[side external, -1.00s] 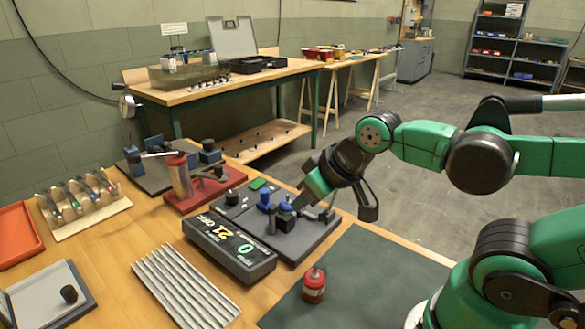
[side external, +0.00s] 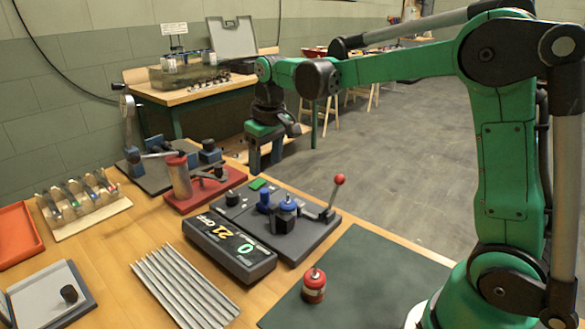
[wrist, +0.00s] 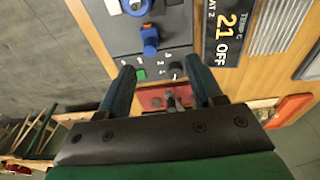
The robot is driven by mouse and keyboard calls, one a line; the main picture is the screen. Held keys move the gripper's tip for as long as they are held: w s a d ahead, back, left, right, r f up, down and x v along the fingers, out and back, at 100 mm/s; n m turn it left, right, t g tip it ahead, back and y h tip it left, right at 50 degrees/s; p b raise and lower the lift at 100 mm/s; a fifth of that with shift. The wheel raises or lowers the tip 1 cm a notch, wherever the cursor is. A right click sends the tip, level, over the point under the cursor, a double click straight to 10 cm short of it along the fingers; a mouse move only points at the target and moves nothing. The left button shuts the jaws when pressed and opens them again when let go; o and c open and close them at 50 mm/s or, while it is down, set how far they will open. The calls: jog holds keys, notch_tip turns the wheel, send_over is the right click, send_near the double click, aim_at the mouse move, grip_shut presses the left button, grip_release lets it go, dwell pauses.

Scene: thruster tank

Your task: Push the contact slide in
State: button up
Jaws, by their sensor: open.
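A dark grey control unit (side external: 300,240) stands on the bench with a blue knob (side external: 264,200), a dark block with a blue top (side external: 284,214), a red-ball lever (side external: 338,180), a black knob (side external: 232,198) and a green button (side external: 258,184). I cannot tell which part is the contact slide. The wrist view shows a blue part (wrist: 150,40), a black dial (wrist: 177,70) and the green button (wrist: 141,75). My gripper (side external: 265,165) points down, open and empty, behind the unit and apart from it. Its fingers (wrist: 160,72) show spread in the wrist view.
A display box (side external: 232,245) reading 21 OFF sits before the unit. A red fixture (side external: 235,180) stands left of it. A small red-topped jar (side external: 314,285) stands on a dark green mat (side external: 370,270). Grey ribbed bars (side external: 185,285) lie in front. The mat is mostly clear.

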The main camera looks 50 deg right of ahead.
aim_at(264, 190)
jog(key=shift+g, duration=0.8)
jog(key=w+d+f, duration=0.1)
jog(key=f, duration=0.1)
jog(key=w+d+f, duration=0.1)
jog(key=w, duration=0.1)
jog(key=shift+f, duration=3.2)
grip_shut()
